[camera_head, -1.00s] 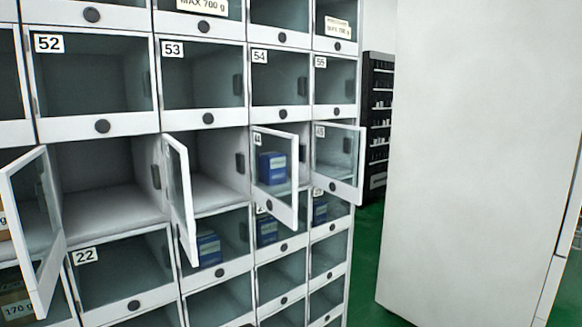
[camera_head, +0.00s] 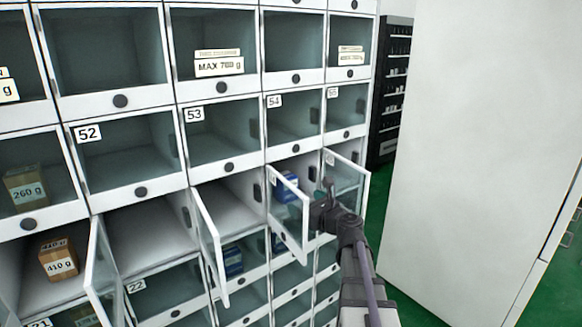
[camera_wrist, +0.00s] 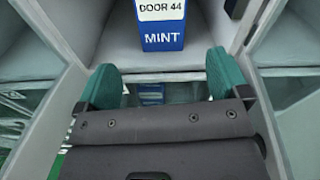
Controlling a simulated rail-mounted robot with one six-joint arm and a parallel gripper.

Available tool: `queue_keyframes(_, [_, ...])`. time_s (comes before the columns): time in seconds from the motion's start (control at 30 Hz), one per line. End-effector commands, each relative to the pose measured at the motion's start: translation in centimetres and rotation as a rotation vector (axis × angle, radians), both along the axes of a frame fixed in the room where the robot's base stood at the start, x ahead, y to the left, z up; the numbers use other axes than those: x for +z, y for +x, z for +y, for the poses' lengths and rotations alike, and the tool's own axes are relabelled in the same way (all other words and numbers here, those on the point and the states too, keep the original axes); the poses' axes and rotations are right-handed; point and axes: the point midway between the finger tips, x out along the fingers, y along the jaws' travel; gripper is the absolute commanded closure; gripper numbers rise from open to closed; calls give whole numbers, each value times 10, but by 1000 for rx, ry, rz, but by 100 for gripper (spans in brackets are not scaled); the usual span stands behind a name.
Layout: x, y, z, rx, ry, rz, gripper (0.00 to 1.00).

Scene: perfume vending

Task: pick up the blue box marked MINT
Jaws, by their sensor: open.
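The blue box marked MINT (camera_wrist: 162,38) stands upright in an open compartment at the top of the wrist view, with a white label reading DOOR 44 above the word. In the head view, the blue box (camera_head: 287,188) shows partly through the glass of an open door. My gripper (camera_wrist: 166,74) is open and empty, its two green fingers spread wide, below and in front of the box. The fingers do not touch it. In the head view, my gripper (camera_head: 324,194) is between two open doors, in front of the compartments.
The glass door (camera_head: 290,214) stands open left of my gripper and another open door (camera_head: 347,180) is to its right. More open doors are farther left. Another blue box (camera_head: 232,260) sits in a lower compartment. A large white panel (camera_head: 470,150) stands at the right.

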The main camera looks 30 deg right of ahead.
Motion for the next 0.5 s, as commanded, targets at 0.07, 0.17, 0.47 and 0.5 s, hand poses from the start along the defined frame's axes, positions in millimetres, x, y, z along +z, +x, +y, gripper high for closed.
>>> queue_keyframes(0.07, [19, 6, 1, -14, 104, -30, 6])
queue_keyframes(0.17, [19, 7, 2, -19, 142, -40, 6])
queue_keyframes(0.47, [17, 52, 8, -14, 135, -39, 6])
queue_keyframes(0.5, [17, 58, 9, -14, 135, -39, 6])
